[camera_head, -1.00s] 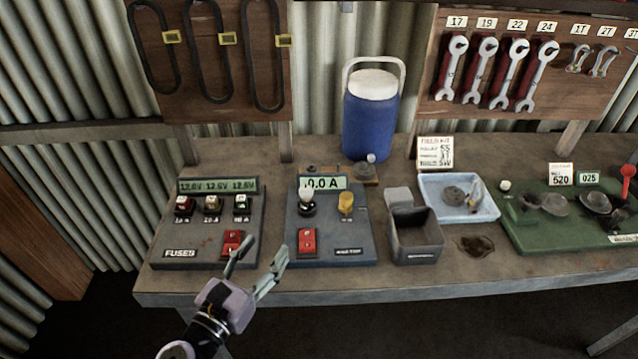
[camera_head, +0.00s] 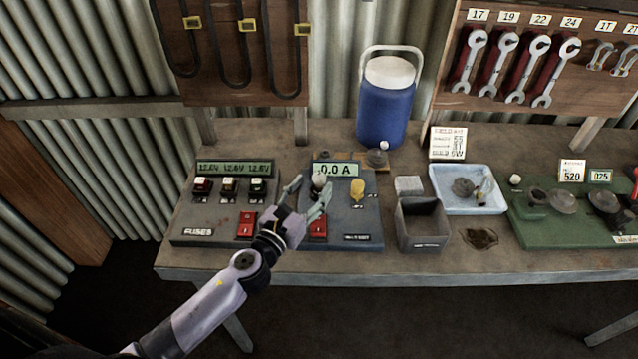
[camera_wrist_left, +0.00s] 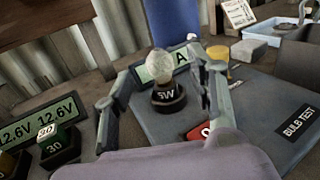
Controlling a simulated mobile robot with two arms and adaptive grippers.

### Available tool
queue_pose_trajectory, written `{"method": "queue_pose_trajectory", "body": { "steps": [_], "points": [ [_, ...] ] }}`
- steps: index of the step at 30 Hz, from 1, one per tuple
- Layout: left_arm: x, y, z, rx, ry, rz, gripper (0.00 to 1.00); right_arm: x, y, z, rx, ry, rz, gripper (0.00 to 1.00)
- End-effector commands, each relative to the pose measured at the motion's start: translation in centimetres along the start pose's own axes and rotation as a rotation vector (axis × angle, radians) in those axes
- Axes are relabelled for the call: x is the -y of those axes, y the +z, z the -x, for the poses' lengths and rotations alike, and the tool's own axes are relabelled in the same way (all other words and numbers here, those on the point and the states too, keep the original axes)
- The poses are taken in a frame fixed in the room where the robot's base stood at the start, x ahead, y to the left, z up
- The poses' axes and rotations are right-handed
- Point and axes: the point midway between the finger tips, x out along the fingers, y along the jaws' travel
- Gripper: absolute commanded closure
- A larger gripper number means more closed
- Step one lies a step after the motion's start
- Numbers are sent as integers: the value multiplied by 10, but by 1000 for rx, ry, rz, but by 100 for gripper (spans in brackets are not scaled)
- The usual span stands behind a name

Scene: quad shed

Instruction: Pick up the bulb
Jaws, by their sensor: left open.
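The bulb (camera_wrist_left: 161,66) is a clear, rounded bulb standing upright in a dark round socket marked 5W (camera_wrist_left: 168,97) in the left wrist view. In the head view the bulb (camera_head: 319,181) shows on the bulb test panel (camera_head: 350,222), partly behind my left gripper's fingers. My left gripper (camera_head: 308,198) is open, its fingers on either side of the line to the bulb. In the left wrist view the gripper (camera_wrist_left: 155,92) has the bulb between and beyond its fingertips. I cannot tell whether either finger touches it. My right gripper is not in view.
The panel has a red switch (camera_head: 318,228), a yellow knob (camera_head: 357,189) and a display (camera_head: 337,169). The fuse panel (camera_head: 215,220) stands to the left. A grey open bin (camera_head: 423,233) and a blue tray (camera_head: 468,201) are to the right. A blue cooler (camera_head: 385,112) stands behind.

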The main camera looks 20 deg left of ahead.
Motion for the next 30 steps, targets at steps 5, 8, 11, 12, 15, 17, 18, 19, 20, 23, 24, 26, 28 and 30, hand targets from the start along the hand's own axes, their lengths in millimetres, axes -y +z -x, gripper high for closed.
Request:
{"method": "queue_pose_trajectory", "body": {
  "steps": [5,8,11,12,15,17,18,19,20,23,24,26,28,30],
  "points": [
    [-1,5,-28,2,1,2,49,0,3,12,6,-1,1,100],
    [-1,3,-40,1,2,1,49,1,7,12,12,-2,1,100],
    [-1,2,-46,1,1,0,49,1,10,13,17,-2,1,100],
    [-1,2,-46,1,1,0,49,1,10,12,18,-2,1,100],
    [-1,2,-46,1,0,0,49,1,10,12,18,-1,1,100],
    [-1,2,-46,1,0,0,49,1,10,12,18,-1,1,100],
    [-1,2,-46,1,0,0,51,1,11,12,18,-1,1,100],
    [-1,2,-46,1,0,0,53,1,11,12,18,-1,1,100],
    [-1,2,-46,1,0,0,55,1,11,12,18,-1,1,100],
    [-1,2,-46,1,0,0,61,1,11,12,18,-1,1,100],
    [-1,2,-46,1,0,0,64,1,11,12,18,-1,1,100],
    [-1,2,-46,1,0,0,68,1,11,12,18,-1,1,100],
    [-1,2,-46,1,0,0,73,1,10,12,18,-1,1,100],
    [-1,2,-46,1,0,0,77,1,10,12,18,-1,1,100]
  ]
}}
